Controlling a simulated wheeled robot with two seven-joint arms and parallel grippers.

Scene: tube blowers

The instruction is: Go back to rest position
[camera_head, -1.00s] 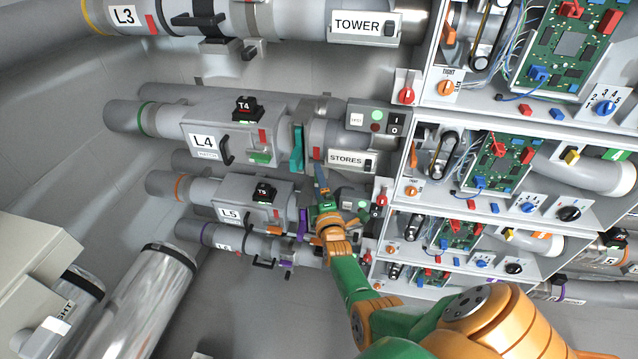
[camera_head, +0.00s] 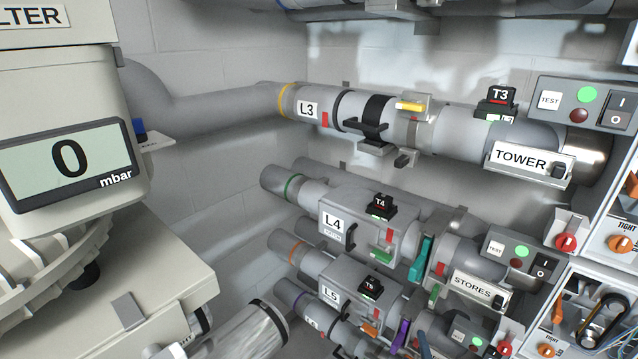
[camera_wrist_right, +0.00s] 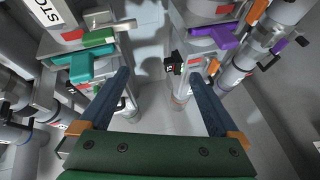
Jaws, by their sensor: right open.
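My right gripper (camera_wrist_right: 159,78) shows in the right wrist view with its two blue fingers spread wide apart and nothing between them. A pipe and floor show behind the gap. In the head view, a small blue tip (camera_head: 424,345) at the bottom edge looks like one of its fingers, close to the lower pipes; the rest of that arm is out of frame. Whether it touches anything cannot be told. My left gripper is in neither view.
Pipe lines L3 (camera_head: 308,110), L4 (camera_head: 334,223) and L5 (camera_head: 331,295) run along the wall. Teal (camera_wrist_right: 85,68) and purple (camera_wrist_right: 230,33) handles flank the right gripper. A filter unit with a 0 mbar display (camera_head: 68,160) stands left; control boxes stand right.

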